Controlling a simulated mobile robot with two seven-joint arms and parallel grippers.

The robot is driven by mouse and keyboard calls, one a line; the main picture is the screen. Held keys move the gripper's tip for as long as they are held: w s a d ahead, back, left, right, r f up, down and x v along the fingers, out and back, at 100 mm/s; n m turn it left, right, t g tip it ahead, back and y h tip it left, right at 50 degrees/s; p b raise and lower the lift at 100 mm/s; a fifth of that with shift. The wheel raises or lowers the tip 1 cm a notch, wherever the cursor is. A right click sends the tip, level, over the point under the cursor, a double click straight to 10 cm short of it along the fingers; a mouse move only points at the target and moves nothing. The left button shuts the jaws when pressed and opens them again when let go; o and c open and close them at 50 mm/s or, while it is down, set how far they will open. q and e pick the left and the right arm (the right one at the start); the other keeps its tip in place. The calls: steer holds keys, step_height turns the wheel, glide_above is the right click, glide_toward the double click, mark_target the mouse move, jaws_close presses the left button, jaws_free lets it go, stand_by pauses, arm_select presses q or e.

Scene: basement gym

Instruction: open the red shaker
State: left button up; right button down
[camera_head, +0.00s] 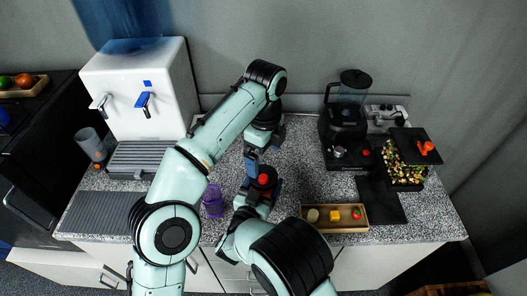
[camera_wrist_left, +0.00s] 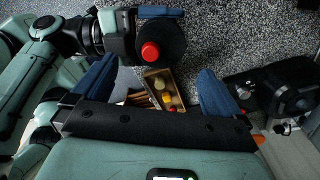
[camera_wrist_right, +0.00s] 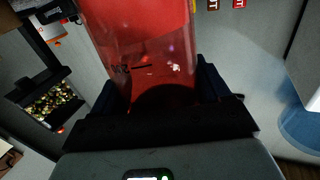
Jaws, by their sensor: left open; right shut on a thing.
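The red shaker (camera_wrist_right: 145,50) has a see-through red body, and my right gripper (camera_wrist_right: 155,85) is shut around it in the right wrist view. In the head view my right gripper (camera_head: 250,202) holds it above the counter, its red-topped black lid (camera_head: 264,180) facing up. The left wrist view looks down on the round black lid with its red cap (camera_wrist_left: 150,52). My left gripper (camera_head: 254,160) points down just above the lid. Its blue fingers (camera_wrist_left: 155,75) are open, with the lid nearer the left finger. Most of the shaker body is hidden in the head view.
A purple cup (camera_head: 213,203) stands left of the shaker. A wooden tray (camera_head: 335,224) with small foods is to the right. A black blender (camera_head: 347,110) and a black food tray (camera_head: 402,178) stand farther right. A white water dispenser (camera_head: 140,75) is at the back left.

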mark_target(263, 175)
arm_select(q)
steer(key=m, duration=0.6)
steer(key=shift+a+r, duration=0.1)
steer(key=shift+r, duration=0.05)
steer(key=shift+f+m, duration=0.2)
steer(key=shift+m, duration=0.3)
steer(key=shift+f, duration=3.8)
